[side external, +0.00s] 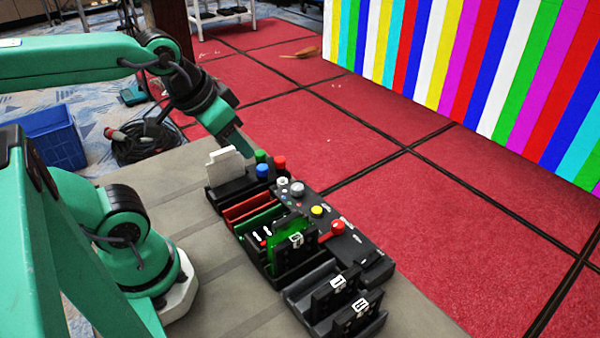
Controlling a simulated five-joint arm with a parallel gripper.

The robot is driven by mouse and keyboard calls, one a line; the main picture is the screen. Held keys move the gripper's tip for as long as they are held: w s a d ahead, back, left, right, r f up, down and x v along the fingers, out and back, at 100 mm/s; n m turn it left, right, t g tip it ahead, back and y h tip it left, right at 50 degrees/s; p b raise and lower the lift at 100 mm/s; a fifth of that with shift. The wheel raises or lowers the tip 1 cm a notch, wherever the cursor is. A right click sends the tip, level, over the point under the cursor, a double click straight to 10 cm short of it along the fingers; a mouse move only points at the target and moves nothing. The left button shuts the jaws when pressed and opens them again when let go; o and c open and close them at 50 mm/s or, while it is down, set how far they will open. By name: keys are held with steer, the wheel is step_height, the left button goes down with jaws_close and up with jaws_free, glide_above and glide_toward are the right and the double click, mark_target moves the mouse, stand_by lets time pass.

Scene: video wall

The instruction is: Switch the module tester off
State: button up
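The module tester appears to be the long black box (360,250) on the grey table. Its top carries a silver knob (297,188), a yellow button (317,211) and a red knob or lever (338,227). A green module (290,245) stands upright in the slotted holder beside it. My gripper (240,150) points down above the far end of the row, near a white card-like piece (225,165) and the blue (263,171) and green (260,156) caps. It is apart from the red knob. Its fingers are too small to tell whether they are open.
Black blocks labelled with white tags (350,305) stand in a tray at the near end. Red and green slots (250,210) lie in the holder. A red cap (280,162) stands near the blue one. The table (235,290) is bare toward my base.

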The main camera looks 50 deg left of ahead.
steer(key=shift+c, duration=0.3)
jaws_close()
stand_by(1.3)
